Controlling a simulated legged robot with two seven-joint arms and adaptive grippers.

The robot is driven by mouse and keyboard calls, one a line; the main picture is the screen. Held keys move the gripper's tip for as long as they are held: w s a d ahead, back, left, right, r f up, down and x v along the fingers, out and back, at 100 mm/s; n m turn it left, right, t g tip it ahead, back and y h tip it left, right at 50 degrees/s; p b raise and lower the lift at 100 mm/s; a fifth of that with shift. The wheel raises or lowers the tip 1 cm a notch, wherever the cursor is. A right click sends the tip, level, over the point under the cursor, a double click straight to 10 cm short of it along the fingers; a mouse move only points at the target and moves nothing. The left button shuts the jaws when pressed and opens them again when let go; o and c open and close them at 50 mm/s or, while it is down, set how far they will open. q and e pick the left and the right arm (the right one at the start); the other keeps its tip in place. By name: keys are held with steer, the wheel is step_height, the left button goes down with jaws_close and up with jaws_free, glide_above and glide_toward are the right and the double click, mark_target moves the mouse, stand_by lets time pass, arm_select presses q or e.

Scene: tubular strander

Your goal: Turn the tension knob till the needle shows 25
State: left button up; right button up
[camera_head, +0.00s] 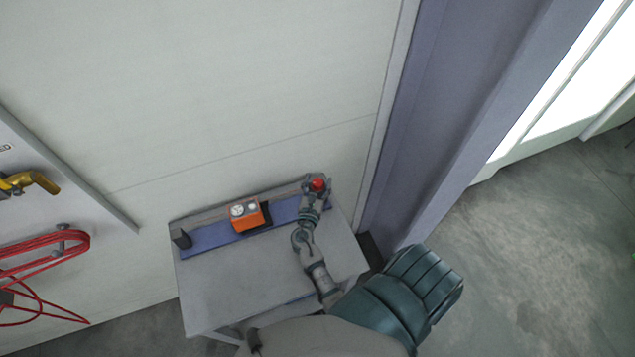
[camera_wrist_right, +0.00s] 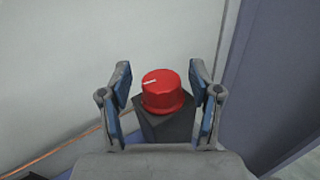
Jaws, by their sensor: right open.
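The red tension knob (camera_head: 318,184) sits at the right end of the blue strip on the table. In the right wrist view the knob (camera_wrist_right: 162,91) has a white mark on top and stands on a dark block (camera_wrist_right: 168,127). My right gripper (camera_head: 316,187) is open, with one finger on each side of the knob and gaps between the fingers and the knob. The needle is too small to read. My left gripper is not in view.
The blue strip (camera_head: 215,235) runs along the back of the grey table (camera_head: 235,285). A small dark block (camera_head: 181,239) stands at its left end. A purple column (camera_head: 440,110) rises close on the right. Red cable (camera_head: 45,240) hangs at the left. The table's front is clear.

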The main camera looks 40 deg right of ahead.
steer(key=shift+s, duration=0.1)
steer(key=v, duration=1.2)
steer(key=shift+a, duration=0.1)
